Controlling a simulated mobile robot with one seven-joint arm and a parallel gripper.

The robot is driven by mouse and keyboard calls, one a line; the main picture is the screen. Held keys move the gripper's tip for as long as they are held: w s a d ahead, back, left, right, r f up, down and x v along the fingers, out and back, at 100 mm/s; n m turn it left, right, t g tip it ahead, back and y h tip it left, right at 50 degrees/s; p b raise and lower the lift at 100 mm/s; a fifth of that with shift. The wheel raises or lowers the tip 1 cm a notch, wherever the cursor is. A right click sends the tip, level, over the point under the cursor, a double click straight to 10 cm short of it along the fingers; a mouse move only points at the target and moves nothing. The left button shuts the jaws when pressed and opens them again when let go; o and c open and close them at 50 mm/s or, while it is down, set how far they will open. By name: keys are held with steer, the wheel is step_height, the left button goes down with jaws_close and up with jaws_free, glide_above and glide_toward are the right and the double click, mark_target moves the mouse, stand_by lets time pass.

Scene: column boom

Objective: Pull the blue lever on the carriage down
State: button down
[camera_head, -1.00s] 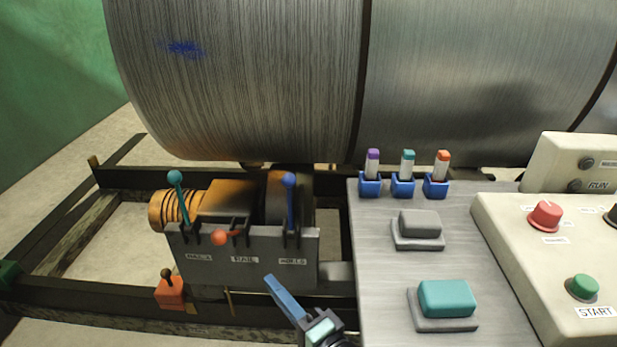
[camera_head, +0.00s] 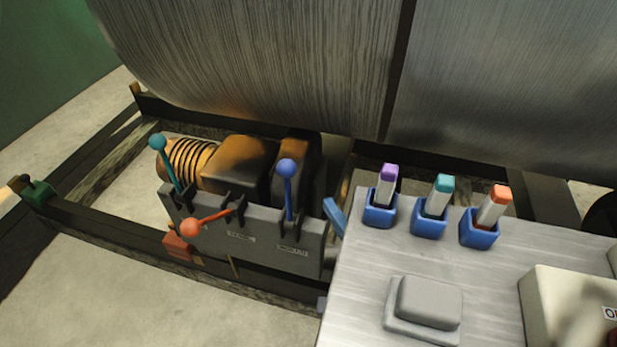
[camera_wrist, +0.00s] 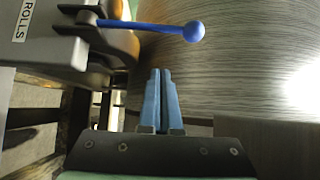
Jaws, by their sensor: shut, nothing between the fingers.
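The blue lever (camera_head: 289,195) stands upright in the right slot of the grey carriage box (camera_head: 215,232), its round knob at the top. In the wrist view the blue lever (camera_wrist: 150,25) runs across the top from the slot by a "ROLLS" label, its knob at the right end. My gripper (camera_wrist: 162,72) is shut and empty, its blue fingertips a little apart from the lever and below it in that picture. In the head view my gripper (camera_head: 334,215) shows only as a blue piece right of the lever; the control panel hides the rest.
A teal lever (camera_head: 168,165) stands upright at the left slot, and a red lever (camera_head: 208,220) lies lowered between. The large roll (camera_head: 250,70) is behind the box. The panel (camera_head: 350,285) with several blue marker holders stands right, close to my gripper.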

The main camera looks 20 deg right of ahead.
mark_target(288, 197)
steer(key=shift+a, duration=0.1)
steer(key=w+a, duration=0.1)
steer(key=w, duration=0.9)
steer(key=shift+s+a+p, duration=0.6)
steer(key=shift+s+a, duration=0.85)
steer(key=shift+s, duration=0.05)
steer(key=shift+f+b, duration=0.1)
steer(key=shift+b, duration=0.3)
